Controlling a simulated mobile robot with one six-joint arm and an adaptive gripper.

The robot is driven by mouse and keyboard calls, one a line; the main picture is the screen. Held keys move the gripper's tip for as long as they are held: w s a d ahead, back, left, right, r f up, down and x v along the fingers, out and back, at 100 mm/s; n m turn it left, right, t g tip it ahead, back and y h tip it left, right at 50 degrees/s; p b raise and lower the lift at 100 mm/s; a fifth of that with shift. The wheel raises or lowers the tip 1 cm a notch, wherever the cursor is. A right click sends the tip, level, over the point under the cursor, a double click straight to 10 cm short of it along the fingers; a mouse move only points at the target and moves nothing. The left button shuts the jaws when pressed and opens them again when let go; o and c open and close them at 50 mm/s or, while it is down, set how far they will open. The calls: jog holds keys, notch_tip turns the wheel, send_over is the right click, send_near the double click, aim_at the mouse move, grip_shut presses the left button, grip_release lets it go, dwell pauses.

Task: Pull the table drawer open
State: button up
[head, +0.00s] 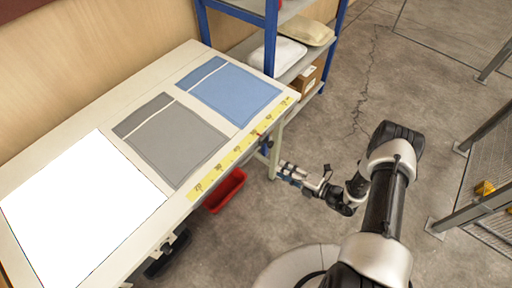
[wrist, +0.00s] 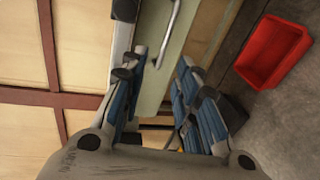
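The table (head: 178,208) stands at the left in the head view, with a pale top. Its drawer is hidden below the top there. In the wrist view, a pale panel (wrist: 193,52), which looks like the drawer front, carries a silver bar handle (wrist: 171,30). My gripper (head: 284,170) is beside the table's right front corner in the head view, low and apart from the tabletop. In the wrist view my gripper (wrist: 160,60) is open, its two blue-grey fingers spread and empty. The handle lies ahead of the gap between them, apart from the fingers.
A red bin (head: 225,190) sits below the table edge; it also shows in the wrist view (wrist: 272,52). A blue-framed shelf (head: 270,35) with pillows stands behind the table. Wire fencing (head: 490,180) is at the right. The floor between is open.

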jog(key=f+m, duration=0.1)
jog(key=b, duration=0.3)
send_near(252, 154)
jog(key=x, duration=1)
jog(key=shift+a+f, duration=0.15)
jog(key=shift+f, duration=0.15)
jog(key=shift+c, duration=0.3)
grip_shut()
